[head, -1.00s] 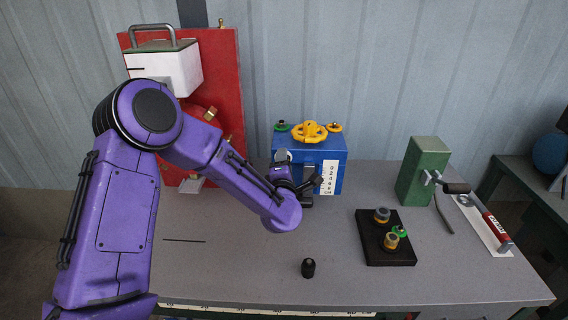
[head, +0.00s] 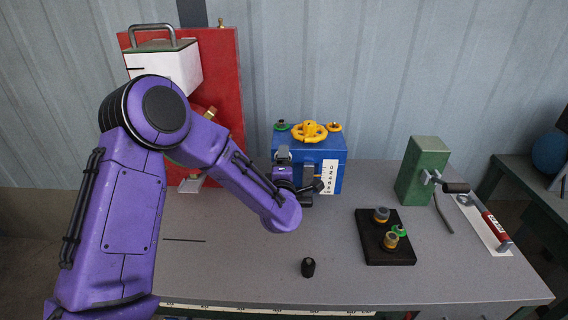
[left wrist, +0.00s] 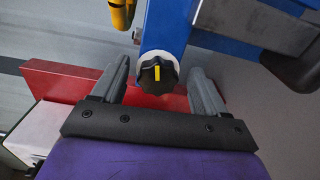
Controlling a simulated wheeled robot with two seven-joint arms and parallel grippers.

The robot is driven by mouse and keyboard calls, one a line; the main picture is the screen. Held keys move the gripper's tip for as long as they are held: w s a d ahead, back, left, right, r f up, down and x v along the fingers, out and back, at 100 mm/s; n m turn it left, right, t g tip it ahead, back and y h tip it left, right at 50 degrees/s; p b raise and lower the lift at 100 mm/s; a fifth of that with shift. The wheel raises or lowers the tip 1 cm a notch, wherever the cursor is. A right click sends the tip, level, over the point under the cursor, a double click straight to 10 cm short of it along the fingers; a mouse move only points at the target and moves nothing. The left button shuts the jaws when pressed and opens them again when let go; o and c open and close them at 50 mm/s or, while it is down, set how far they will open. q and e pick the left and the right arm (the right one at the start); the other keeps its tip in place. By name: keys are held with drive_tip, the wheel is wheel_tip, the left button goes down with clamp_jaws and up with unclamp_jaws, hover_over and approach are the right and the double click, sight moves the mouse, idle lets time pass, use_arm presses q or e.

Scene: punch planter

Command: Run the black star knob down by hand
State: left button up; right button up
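The black star knob (left wrist: 150,80) with a yellow mark shows in the left wrist view, in front of a white round collar on a blue body. My left gripper (left wrist: 158,70) is open, with one grey finger on each side of the knob. A gap shows between the knob and each finger, so it is not clamped. In the head view my left gripper (head: 314,187) is at the front of the blue box (head: 310,150), left of its white number scale (head: 329,177). I cannot make out the star knob there. My right gripper is not in view.
A yellow handwheel (head: 309,131) tops the blue box. A red panel (head: 222,80) stands behind my left arm. A small black piece (head: 308,268) stands at the front of the bench. A black block (head: 372,250) with fittings and a green block (head: 423,170) are right.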

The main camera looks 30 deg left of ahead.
use_arm(q)
drive_tip(key=b+v, duration=0.2)
drive_tip(key=v, duration=0.8)
drive_tip(key=shift+s+d+b, duration=0.2)
drive_tip(key=shift+b, duration=0.1)
drive_tip(key=p+v, duration=0.8)
drive_tip(key=v, duration=0.2)
drive_tip(key=shift+s+d, duration=0.15)
drive_tip(key=shift+s, duration=0.05)
